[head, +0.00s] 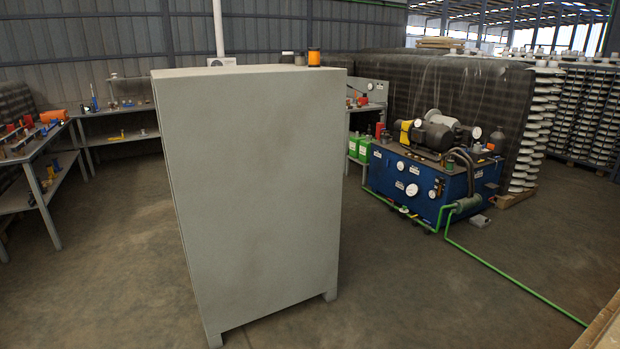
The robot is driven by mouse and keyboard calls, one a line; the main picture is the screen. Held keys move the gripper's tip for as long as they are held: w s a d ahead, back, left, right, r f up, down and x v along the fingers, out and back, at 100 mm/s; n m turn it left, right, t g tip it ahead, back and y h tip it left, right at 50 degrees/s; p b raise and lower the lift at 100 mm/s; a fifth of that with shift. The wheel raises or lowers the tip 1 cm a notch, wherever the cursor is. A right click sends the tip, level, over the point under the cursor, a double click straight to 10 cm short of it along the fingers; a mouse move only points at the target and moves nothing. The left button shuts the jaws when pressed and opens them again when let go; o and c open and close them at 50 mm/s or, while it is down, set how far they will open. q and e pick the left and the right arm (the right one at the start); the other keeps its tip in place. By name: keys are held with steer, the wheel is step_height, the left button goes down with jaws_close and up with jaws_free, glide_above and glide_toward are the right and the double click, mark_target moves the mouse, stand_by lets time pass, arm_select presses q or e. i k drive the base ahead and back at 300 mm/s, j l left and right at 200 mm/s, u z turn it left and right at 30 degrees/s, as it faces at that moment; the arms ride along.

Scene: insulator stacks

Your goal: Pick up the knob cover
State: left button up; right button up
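I cannot make out a knob cover for certain. The cabinet stands upright in the middle of the head view, with a plain side towards me. It hides part of the workbenches behind it. Neither of my grippers is in view.
Grey workbenches with tools (35,150) stand at the left and back. A blue hydraulic unit (425,185) with gauges stands at the right, with a green hose (500,275) on the floor. Insulator stacks (535,130) stand beyond it. Open floor surrounds the cabinet.

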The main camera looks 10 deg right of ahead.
mark_target(478, 146)
steer(key=i+j+u, duration=0.2)
steer(key=i, duration=0.75)
steer(key=i+l+z, duration=0.15)
steer(key=i+z, duration=0.55)
steer(key=z, duration=0.2)
steer(key=i+j+z, duration=0.1)
steer(key=i+z, duration=0.35)
steer(key=i+l+z, duration=0.15)
steer(key=i+z, duration=0.5)
steer(key=i, duration=0.2)
steer(key=i+z, duration=0.35)
steer(key=i+u, duration=0.2)
steer(key=i, duration=0.5)
steer(key=i+u, duration=0.2)
steer(key=i, duration=0.5)
steer(key=i+l+u, duration=0.15)
steer(key=i, duration=0.55)
